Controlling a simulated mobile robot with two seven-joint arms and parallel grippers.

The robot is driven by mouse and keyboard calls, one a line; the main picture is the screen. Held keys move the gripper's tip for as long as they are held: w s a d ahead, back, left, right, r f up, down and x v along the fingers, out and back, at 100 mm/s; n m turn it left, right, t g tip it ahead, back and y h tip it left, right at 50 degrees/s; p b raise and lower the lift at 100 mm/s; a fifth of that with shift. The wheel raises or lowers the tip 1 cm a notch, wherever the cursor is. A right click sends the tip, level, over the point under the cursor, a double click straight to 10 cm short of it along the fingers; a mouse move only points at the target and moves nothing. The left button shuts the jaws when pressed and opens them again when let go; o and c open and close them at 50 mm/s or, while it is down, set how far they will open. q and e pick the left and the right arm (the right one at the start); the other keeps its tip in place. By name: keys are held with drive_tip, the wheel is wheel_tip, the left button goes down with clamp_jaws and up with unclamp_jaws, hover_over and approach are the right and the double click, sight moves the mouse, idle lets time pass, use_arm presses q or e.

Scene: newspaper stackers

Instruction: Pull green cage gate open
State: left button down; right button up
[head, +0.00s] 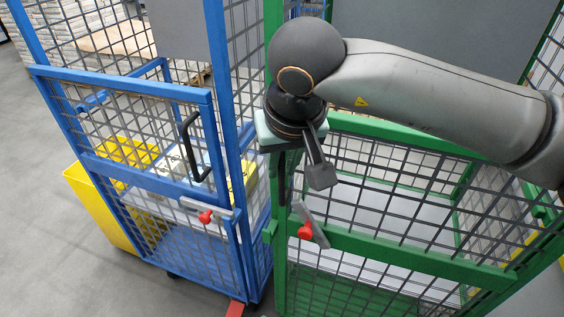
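The green cage gate (400,252) is the front mesh panel of the green cage at the right. A metal latch (316,228) with a red knob (305,231) sits near its left post. My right gripper (319,174) hangs from the arm over the gate's upper left corner, above the latch. One dark finger shows, pointing down. A dark upright piece (283,178) shows to its left, and I cannot tell whether it is the gate's handle or the other finger. Any grip is hidden. The gate appears in line with the cage front. My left gripper is out of view.
A blue cage (222,110) stands close on the left, with a black handle (188,146) and red-knobbed latch (205,217). Grey floor (60,270) is free at the lower left. My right arm covers the upper right.

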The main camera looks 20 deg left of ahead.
clamp_jaws()
idle(1.0)
